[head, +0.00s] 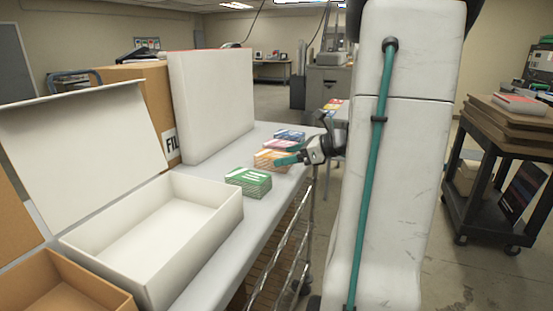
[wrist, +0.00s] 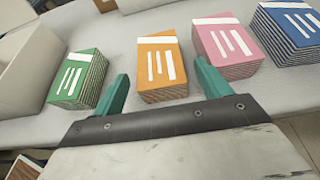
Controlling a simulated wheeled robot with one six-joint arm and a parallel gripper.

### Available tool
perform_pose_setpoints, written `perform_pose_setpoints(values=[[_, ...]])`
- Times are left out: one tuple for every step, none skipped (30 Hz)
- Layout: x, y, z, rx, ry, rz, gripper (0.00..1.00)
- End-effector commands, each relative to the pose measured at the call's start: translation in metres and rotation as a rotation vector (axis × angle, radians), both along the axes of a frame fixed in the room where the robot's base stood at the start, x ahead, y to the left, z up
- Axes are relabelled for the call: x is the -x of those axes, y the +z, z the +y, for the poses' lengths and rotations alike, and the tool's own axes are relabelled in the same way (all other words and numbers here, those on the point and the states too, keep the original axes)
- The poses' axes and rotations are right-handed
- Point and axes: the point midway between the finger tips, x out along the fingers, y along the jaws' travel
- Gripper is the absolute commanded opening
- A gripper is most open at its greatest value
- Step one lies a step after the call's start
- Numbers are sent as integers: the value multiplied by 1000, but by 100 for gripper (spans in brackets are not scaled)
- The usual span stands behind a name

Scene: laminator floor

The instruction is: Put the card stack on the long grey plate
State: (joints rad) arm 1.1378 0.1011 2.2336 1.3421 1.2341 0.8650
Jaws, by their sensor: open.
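Several card stacks stand in a row on the grey table: a green stack (head: 248,182), an orange stack (head: 266,158), a pink stack mostly behind my gripper, and a blue stack (head: 290,134). In the wrist view are the green (wrist: 80,78), orange (wrist: 160,65), pink (wrist: 226,45) and blue (wrist: 290,32) stacks. My gripper (head: 287,154) is open and empty, with teal fingers. In the wrist view its fingertips (wrist: 161,75) point at the orange stack, one to each side in the picture. I cannot make out a separate long grey plate; the long grey tabletop (head: 225,245) shows.
An open white box (head: 160,225) with a raised lid stands left of the green stack. A tall white box (head: 212,100) stands behind the stacks, beside a cardboard box (head: 135,80). A dark cart (head: 500,140) is at the right. Bare tabletop lies along the front edge.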

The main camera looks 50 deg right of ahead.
Motion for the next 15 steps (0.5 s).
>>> perform_pose_setpoints(values=[[11, 5, -5, 2, -6, -2, 76], [17, 7, -7, 2, -6, -1, 76], [24, 11, -9, 1, -5, -1, 76], [29, 13, -11, 1, -6, 0, 76], [33, 15, -12, 1, -4, 0, 76], [39, 17, -14, 1, -4, 0, 76], [43, 18, -16, 1, -4, 0, 76], [46, 20, -17, 0, -2, 0, 76], [49, 21, -18, 0, -2, 0, 76], [52, 22, -19, 0, -2, 0, 76], [53, 23, -19, 0, -2, 0, 71], [54, 25, -18, 1, -7, 2, 71], [53, 26, -16, 4, -18, 6, 71], [51, 27, -14, 7, -35, 11, 71], [48, 29, -10, 12, -64, 21, 71]])
